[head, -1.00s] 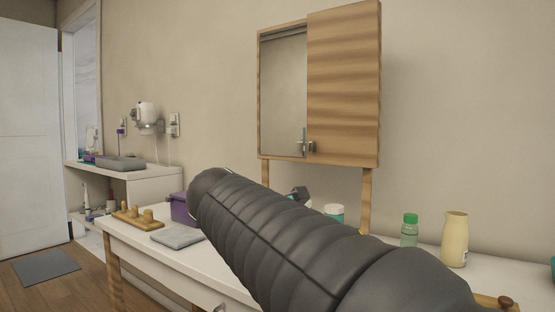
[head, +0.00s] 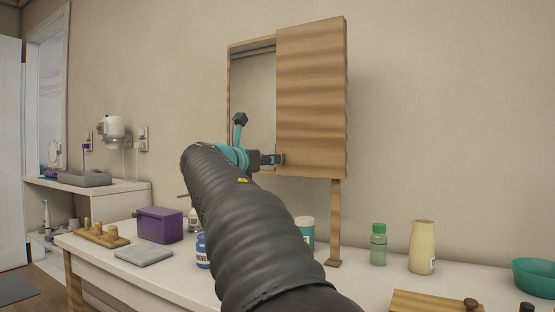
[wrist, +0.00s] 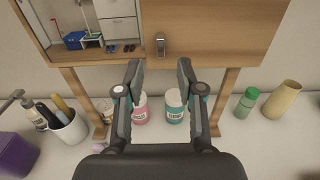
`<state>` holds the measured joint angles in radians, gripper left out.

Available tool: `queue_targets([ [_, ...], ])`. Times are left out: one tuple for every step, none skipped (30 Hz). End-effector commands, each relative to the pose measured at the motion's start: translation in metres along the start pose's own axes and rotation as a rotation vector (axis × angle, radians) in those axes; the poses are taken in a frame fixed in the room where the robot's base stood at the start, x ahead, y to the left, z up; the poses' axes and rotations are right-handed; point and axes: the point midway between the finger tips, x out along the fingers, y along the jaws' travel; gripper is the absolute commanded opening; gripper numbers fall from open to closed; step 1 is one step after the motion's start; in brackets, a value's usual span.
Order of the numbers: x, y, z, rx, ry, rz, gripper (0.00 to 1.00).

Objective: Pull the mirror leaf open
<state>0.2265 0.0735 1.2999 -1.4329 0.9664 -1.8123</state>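The wooden wall cabinet has a mirror panel (head: 253,95) on its left and a plain wooden panel (head: 312,100) on its right. A small metal handle (wrist: 161,45) is fixed on the wood near the edge beside the mirror; it also shows in the head view (head: 281,159). My gripper (wrist: 160,64) is open and empty in the wrist view. Its two fingertips stand to either side of the handle's line, slightly below it in the picture, and do not grip it. In the head view my gripper (head: 269,159) is close to the handle, with my arm hiding part of it.
A cup of brushes (wrist: 66,128) stands at left. The wall right of the cabinet is clear.

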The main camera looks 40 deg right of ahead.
Motion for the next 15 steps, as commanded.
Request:
queue_targets([
  [0.011,-0.001,0.000,0.001,0.001,-0.004,0.38],
  [0.017,-0.001,0.000,0.000,0.001,-0.004,0.38],
  [0.024,-0.001,0.000,0.000,0.000,-0.003,0.38],
  [0.029,-0.001,0.001,0.000,0.000,-0.003,0.38],
  [0.034,0.000,0.000,-0.001,0.000,-0.003,0.38],
  [0.040,0.000,0.000,-0.001,0.000,-0.002,0.38],
  [0.044,-0.001,0.000,0.000,0.000,-0.002,0.38],
  [0.048,0.000,0.000,0.001,0.000,-0.002,0.38],
  [0.053,0.000,0.000,0.000,0.001,-0.001,0.38],
  [0.056,0.000,0.000,0.001,0.001,-0.001,0.38],
  [0.058,0.000,0.000,0.001,0.000,0.000,0.38],
  [0.061,0.000,0.001,0.002,0.000,0.000,0.38],
  [0.063,0.000,0.000,0.001,0.000,0.000,0.38],
  [0.065,0.000,0.000,0.001,0.000,0.000,0.38],
  [0.066,0.000,0.000,0.001,0.000,0.000,0.38],
])
